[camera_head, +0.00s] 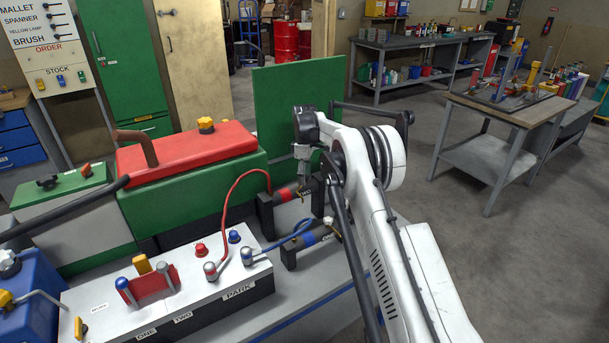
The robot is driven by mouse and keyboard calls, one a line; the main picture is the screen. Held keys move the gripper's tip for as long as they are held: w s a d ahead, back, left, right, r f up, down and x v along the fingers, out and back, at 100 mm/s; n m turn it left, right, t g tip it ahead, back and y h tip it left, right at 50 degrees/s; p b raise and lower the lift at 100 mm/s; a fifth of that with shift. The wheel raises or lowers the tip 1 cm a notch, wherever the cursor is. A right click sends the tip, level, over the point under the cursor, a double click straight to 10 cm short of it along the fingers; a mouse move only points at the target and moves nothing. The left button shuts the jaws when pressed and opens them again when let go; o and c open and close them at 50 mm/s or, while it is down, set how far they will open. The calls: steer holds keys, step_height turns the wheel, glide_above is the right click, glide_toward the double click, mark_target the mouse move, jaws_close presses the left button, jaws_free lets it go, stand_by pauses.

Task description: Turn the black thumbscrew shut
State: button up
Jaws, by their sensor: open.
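A small black winged knob (47,182), which looks like the black thumbscrew, sits on the left part of a green lid (68,185) at the left. Whether the black knob is tight cannot be told at this size. My gripper (303,181) points down over the holders right of the white panel, far to the right of the black knob and apart from it. It is open; its fingertips are small and partly lost against the dark holders behind.
A red tank (185,152) with a brown pipe and yellow cap lies between my gripper and the green lid. A white panel (110,292) with knobs and cables is in front. A black bar (75,207) crosses near the lid. A green upright board (300,95) stands behind my gripper.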

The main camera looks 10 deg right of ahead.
steer(key=shift+c, duration=0.4)
steer(key=c, duration=1)
steer(key=shift+c, duration=0.2)
steer(key=shift+m+b, duration=0.4)
steer(key=shift+b, duration=0.05)
steer(key=shift+f+m+b, duration=0.15)
steer(key=shift+m+b, duration=0.75)
steer(key=shift+b, duration=0.1)
steer(key=m+b, duration=0.2)
steer(key=m, duration=0.1)
steer(key=shift+m, duration=0.3)
steer(key=m+b, duration=0.2)
steer(key=m, duration=0.1)
steer(key=shift+m, duration=0.3)
steer(key=shift+r+m+b, duration=0.2)
steer(key=shift+m+b, duration=0.3)
steer(key=shift+m, duration=0.9)
